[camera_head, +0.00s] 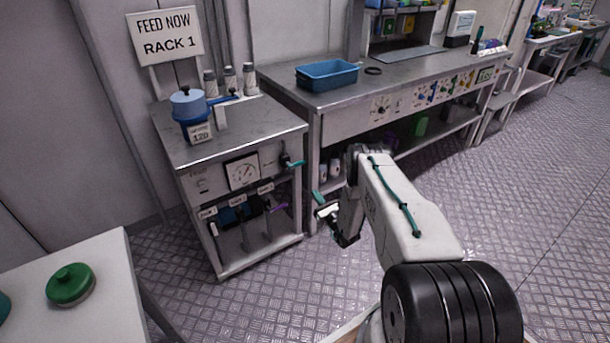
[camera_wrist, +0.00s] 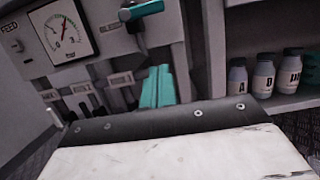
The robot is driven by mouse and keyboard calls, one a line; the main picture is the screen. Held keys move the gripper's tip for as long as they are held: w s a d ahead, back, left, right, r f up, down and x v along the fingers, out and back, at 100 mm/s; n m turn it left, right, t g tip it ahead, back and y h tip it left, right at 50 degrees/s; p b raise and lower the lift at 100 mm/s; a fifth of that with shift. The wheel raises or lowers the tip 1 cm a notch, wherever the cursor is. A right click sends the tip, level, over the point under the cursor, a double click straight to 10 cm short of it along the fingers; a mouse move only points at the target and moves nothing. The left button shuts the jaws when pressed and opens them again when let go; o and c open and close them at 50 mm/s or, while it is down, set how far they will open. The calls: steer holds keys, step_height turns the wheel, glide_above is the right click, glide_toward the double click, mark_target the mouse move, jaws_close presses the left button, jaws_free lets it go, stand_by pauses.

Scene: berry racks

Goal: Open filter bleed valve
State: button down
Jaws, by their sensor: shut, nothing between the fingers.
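A valve with a teal lever handle (camera_head: 293,162) sits at the upper right of the cabinet front. In the wrist view its teal handle (camera_wrist: 142,10) shows at the top, with a small label below left that is too blurred to read surely. My gripper (camera_head: 319,198) is below and to the right of that handle, apart from it. In the wrist view the teal fingers of my gripper (camera_wrist: 157,86) are together and empty, pointing toward the cabinet. A blue canister (camera_head: 190,112) with a lighter blue lid stands on the cabinet top.
A pressure gauge (camera_head: 242,172) is left of the valve. Labelled levers, one purple (camera_head: 277,208), are in the open bay below. A bench (camera_head: 345,125) with a blue tray (camera_head: 327,75) stands right; labelled bottles (camera_wrist: 263,78) sit on its shelf.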

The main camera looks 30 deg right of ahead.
steer(key=w+r, duration=0.6)
steer(key=w, duration=0.3)
steer(key=shift+w+a+r, duration=0.2)
steer(key=shift+w+r, duration=0.05)
steer(key=shift+w, duration=0.1)
